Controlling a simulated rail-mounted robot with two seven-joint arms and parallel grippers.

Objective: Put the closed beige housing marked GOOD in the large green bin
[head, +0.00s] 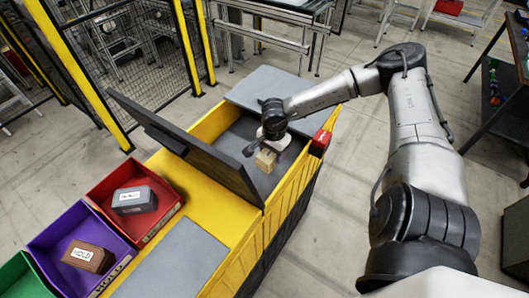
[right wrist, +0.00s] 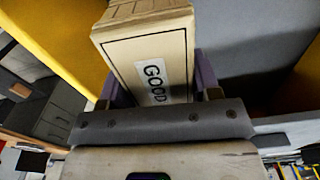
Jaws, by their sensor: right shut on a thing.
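The closed beige housing (head: 266,160) is in my right gripper (head: 270,148), inside or just above the open compartment of the yellow cart. In the right wrist view the housing (right wrist: 145,45) bears a white label reading GOOD, and the purple-grey fingers of the gripper (right wrist: 160,88) are on either side of it. I cannot tell whether the housing touches the compartment floor. A green bin (head: 20,278) shows at the lower left, cut off by the picture edge; its full size is hidden. My left gripper is not in view.
The yellow cart (head: 185,180) has a dark lid (head: 190,150) raised beside the compartment. A red bin (head: 108,188) holds a grey labelled housing (head: 133,200). A purple bin (head: 50,238) holds a brown housing marked HOLD (head: 88,257). A red block (head: 320,142) sits at the cart's right edge.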

